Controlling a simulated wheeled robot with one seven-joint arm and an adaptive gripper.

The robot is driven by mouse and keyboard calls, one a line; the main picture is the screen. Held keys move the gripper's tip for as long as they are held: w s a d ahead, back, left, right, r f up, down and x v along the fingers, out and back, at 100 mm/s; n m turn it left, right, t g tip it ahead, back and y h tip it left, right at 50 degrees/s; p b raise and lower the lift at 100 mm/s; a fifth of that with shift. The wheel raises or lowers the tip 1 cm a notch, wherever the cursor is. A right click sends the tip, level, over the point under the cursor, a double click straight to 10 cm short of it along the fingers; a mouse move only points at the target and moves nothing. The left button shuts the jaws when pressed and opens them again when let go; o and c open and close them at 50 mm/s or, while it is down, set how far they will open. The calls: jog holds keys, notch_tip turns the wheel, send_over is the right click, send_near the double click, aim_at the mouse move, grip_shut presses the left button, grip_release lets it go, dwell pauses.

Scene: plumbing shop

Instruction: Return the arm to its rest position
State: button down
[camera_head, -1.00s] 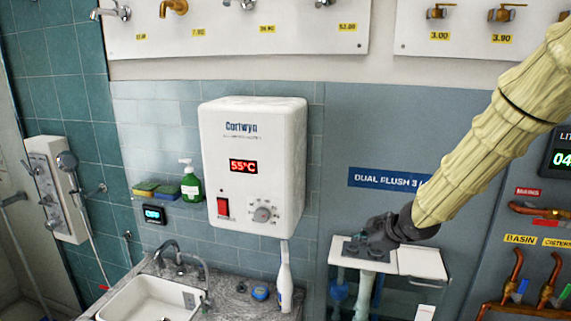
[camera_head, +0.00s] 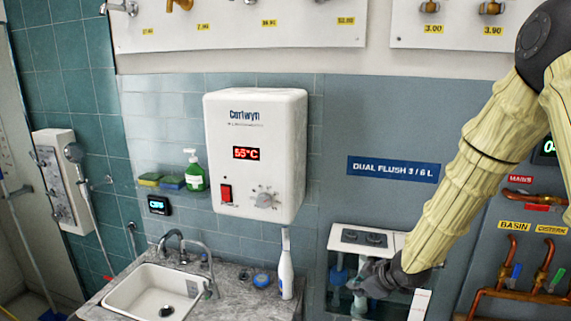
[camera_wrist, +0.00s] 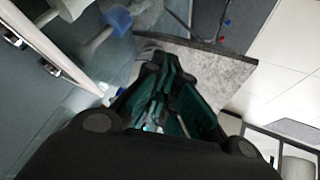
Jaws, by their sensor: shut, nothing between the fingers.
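My arm, in a pale yellow ribbed cover, comes down from the right edge in the head view. My dark gripper (camera_head: 372,278) is at its lower end, in front of the lower part of the dual flush cistern display (camera_head: 340,236). In the wrist view my gripper (camera_wrist: 160,98) shows black and green fingers drawn together with nothing between them. I cannot tell in the head view how far the gripper stands from the cistern display.
A sink (camera_head: 150,292) in a grey counter (camera_head: 235,302) is at lower left, with a white bottle (camera_head: 285,270) near the counter's right end. A water heater (camera_head: 255,150) hangs above. Copper pipes (camera_head: 510,262) are at right. Floor (camera_wrist: 285,70) shows in the wrist view.

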jog(key=s+f+m+g+b, duration=0.1)
jog(key=s+f+m, duration=0.15)
jog(key=f, duration=0.45)
jog(key=s+f+m+g+b, duration=0.15)
jog(key=s+f, duration=0.25)
jog(key=f, duration=0.4)
jog(key=s+d+f+m+g+h+b, duration=0.1)
jog(key=s+f+m+b, duration=0.3)
jog(key=s+f, duration=0.9)
jog(key=s+d+f+m+g+h+b, duration=0.1)
jog(key=s+f+m+g+h+b, duration=0.2)
jog(key=s+f, duration=1.1)
jog(key=s+b, duration=0.1)
jog(key=s, duration=0.7)
jog(key=shift+s+d+f+m, duration=0.25)
jog(key=shift+s+f+m, duration=0.05)
jog(key=shift+m, duration=0.1)
